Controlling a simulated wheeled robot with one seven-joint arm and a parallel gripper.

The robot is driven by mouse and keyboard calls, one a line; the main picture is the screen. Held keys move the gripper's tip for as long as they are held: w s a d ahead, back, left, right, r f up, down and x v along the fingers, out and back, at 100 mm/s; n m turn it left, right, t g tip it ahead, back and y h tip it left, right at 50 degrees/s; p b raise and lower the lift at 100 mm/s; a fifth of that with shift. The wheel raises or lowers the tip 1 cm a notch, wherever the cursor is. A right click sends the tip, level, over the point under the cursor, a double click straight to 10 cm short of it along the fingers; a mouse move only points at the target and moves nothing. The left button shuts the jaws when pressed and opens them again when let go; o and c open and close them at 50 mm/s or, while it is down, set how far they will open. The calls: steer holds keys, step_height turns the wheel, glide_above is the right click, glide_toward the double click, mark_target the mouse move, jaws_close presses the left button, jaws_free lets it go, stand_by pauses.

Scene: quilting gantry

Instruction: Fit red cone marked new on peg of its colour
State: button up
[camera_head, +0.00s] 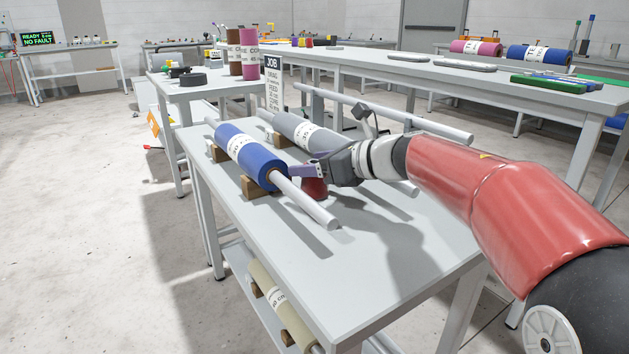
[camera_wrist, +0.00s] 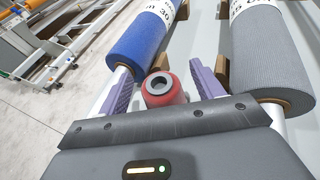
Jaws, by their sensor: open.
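A red cone (camera_wrist: 165,94) with a grey-rimmed hole in its top stands between the two purple fingers of my gripper (camera_wrist: 162,70) in the wrist view. The fingers are apart, with gaps on both sides of the cone. In the head view the red cone (camera_head: 315,188) shows partly below my gripper (camera_head: 306,171), on the table between two fabric rolls. No "new" mark is readable on the cone. I cannot make out a red peg in either view.
A blue roll (camera_head: 248,148) on a pale bar lies left of my gripper, and a grey roll (camera_head: 303,131) lies behind it, both on wooden blocks. The table's (camera_head: 375,262) front is clear. A job sign (camera_head: 272,85) stands at the back.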

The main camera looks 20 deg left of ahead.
steer(key=shift+c, duration=0.5)
steer(key=c, duration=1.1)
